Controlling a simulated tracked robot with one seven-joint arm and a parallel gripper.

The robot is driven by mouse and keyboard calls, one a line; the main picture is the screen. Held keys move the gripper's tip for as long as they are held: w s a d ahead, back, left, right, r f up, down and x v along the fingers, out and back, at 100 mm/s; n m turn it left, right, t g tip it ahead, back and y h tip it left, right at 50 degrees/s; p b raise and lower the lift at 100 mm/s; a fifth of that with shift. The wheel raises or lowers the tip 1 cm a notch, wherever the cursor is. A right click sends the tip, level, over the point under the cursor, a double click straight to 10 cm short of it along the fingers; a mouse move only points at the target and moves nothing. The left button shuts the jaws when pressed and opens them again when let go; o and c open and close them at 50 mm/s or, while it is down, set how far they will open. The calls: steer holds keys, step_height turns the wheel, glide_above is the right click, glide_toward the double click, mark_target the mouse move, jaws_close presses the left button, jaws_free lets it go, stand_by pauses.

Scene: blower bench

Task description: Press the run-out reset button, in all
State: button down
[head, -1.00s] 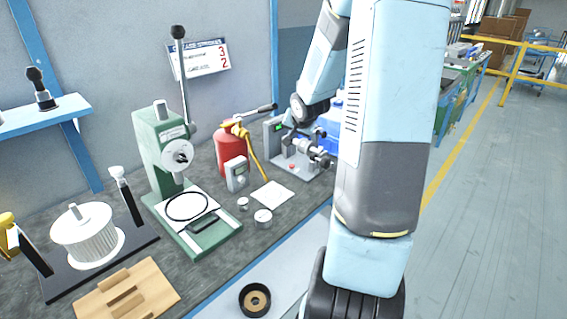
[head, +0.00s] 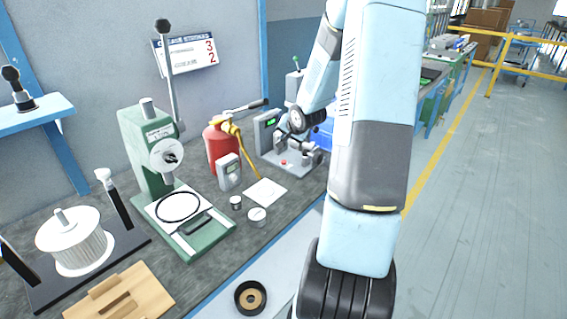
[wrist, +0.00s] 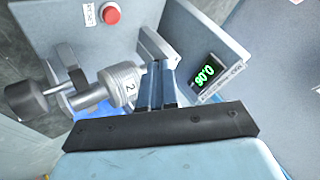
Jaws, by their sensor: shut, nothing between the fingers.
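The run-out reset button is a red round button (wrist: 110,14) on the grey base plate, at the top of the wrist view beside a small printed label. It also shows as a small red dot in the head view (head: 284,162). My gripper (wrist: 157,70) is shut and empty, its fingertips by the numbered metal cylinder (wrist: 120,84) of the fixture. The button is to the upper left of the fingertips in the wrist view, apart from them. In the head view my gripper is small and hard to make out among the fixture parts.
A display with green digits (wrist: 205,72) stands close right of the fingers. A dark knob (wrist: 25,100) sits left of the cylinder. Left along the bench are a red canister (head: 222,148), a grey meter (head: 229,173) and a green press (head: 150,140).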

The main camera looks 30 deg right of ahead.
mark_target(285, 163)
steer(key=shift+f, duration=3.65)
steer(key=shift+s+f, duration=0.1)
steer(key=shift+f, duration=0.05)
steer(key=shift+f, duration=0.2)
steer(key=shift+f, duration=0.35)
steer(key=shift+r, duration=0.8)
